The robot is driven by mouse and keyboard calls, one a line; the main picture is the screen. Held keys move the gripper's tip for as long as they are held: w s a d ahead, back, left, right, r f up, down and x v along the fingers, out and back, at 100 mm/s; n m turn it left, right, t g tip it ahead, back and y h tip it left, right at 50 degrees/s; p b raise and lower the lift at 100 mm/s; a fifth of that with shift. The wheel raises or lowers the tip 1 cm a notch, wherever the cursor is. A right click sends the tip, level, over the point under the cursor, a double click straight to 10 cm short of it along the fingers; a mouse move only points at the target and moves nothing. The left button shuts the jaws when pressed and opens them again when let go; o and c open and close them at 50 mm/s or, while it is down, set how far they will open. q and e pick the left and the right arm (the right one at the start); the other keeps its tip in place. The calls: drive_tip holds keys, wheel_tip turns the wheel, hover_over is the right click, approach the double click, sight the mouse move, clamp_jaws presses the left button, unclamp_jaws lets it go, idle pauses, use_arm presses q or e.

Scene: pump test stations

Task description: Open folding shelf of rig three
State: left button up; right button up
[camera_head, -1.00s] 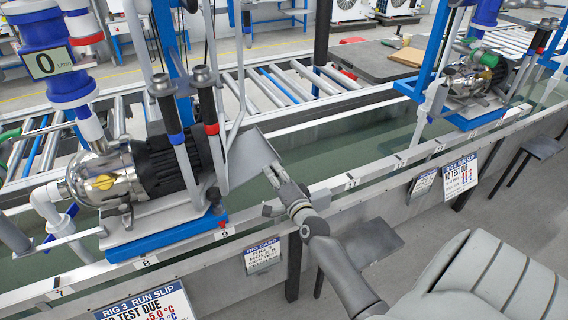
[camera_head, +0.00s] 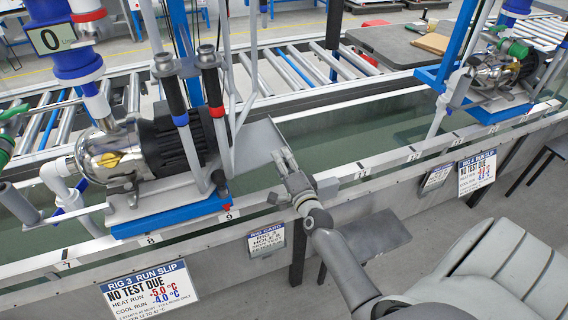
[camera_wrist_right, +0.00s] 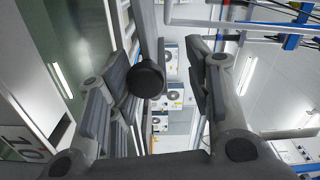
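My right gripper (camera_head: 284,162) is at the front rail, right of the rig three pump (camera_head: 150,155). In the right wrist view it (camera_wrist_right: 158,75) is open. A round black knob (camera_wrist_right: 146,79) shows between its fingers there; I cannot tell what it belongs to or whether it is touched. A flat grey plate (camera_head: 258,148) is beside the pump, just left of my fingertips. A dark flat panel (camera_head: 378,236) juts out below the rail, partly hidden by my right arm. I cannot tell which of these is the folding shelf. My left gripper is out of view.
The rig 3 run slip (camera_head: 148,292) and a rig card (camera_head: 266,240) hang on the trough front. A long water trough (camera_head: 330,137) runs behind the rail. The rig 4 slip (camera_head: 477,172) and another pump (camera_head: 495,75) are at right. Rollers (camera_head: 290,72) lie behind.

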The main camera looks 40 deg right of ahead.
drive_tip(key=shift+s+a+f, duration=0.1)
drive_tip(key=shift+s, duration=0.4)
drive_tip(key=v, duration=1.1)
